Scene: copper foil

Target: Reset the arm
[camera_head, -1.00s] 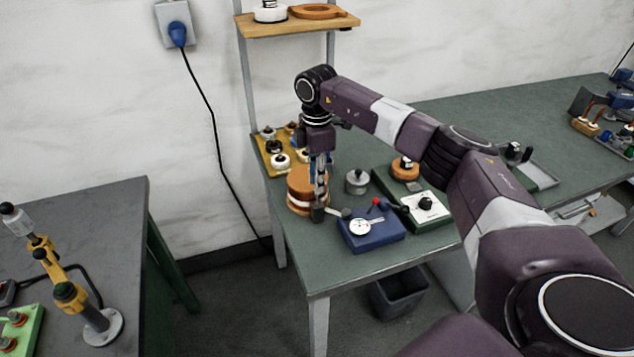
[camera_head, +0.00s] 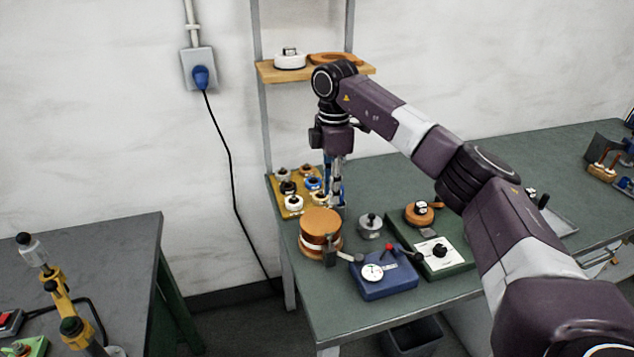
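My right gripper (camera_head: 337,200) points down over the green workbench. It appears above and behind a copper-coloured roll (camera_head: 320,222) and clear of it. Its fingers are narrow and partly blend with the things behind, so I cannot tell whether they are open or shut. I see nothing hanging from them. My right arm reaches in from the lower right and hides part of the bench. My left gripper is not in view.
A blue device with a dial (camera_head: 385,276) stands in front of the roll. A green box with a black knob (camera_head: 455,262), a grey weight (camera_head: 370,223) and a yellow rack of spools (camera_head: 283,205) are close by. A wooden shelf (camera_head: 275,75) is behind the arm.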

